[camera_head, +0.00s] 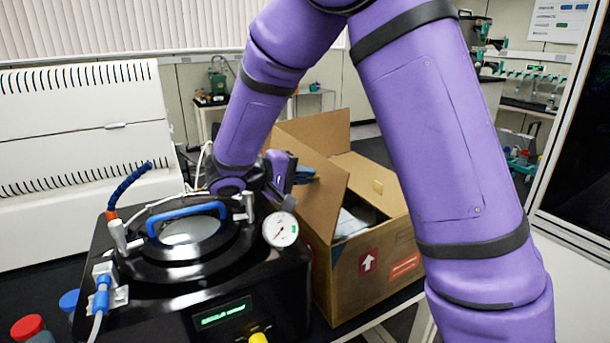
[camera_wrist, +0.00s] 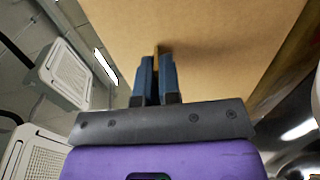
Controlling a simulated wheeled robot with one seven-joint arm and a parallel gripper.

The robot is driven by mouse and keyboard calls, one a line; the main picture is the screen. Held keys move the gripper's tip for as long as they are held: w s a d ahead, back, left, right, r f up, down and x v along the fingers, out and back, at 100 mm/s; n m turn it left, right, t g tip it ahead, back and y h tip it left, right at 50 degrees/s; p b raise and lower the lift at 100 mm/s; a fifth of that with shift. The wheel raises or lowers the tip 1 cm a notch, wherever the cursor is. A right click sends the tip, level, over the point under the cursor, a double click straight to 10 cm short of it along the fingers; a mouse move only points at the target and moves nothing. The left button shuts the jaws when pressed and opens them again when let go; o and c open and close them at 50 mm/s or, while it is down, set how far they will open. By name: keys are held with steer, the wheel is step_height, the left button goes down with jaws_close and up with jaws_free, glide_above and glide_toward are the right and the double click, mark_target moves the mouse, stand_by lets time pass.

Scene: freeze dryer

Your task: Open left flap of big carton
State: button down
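The big carton (camera_head: 340,275) is a brown cardboard box in the middle of the head view, right of a black lidded vessel. Its left flap (camera_head: 322,190) stands raised and tilted along the left edge. The flap's broad face (camera_wrist: 220,25) fills the upper wrist view. My gripper (camera_head: 305,175) is at the outer side of this flap. In the wrist view, the blue fingers (camera_wrist: 158,75) are close together, with a small tan tab (camera_wrist: 157,50) on the flap between them. The tab's grip is partly hidden by the fingers.
The carton's back flap (camera_head: 315,128) stands up. Pale contents (camera_head: 355,219) show inside. The black vessel (camera_head: 180,270) with a gauge (camera_head: 280,229) stands close to the carton's left side.

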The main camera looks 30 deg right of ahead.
steer(key=shift+s+f, duration=0.15)
steer(key=shift+f, duration=0.25)
steer(key=c, duration=1.3)
jaws_free()
steer(key=shift+r, duration=0.1)
steer(key=v, duration=1)
steer(key=shift+a+r, duration=0.15)
steer(key=shift+a, duration=0.25)
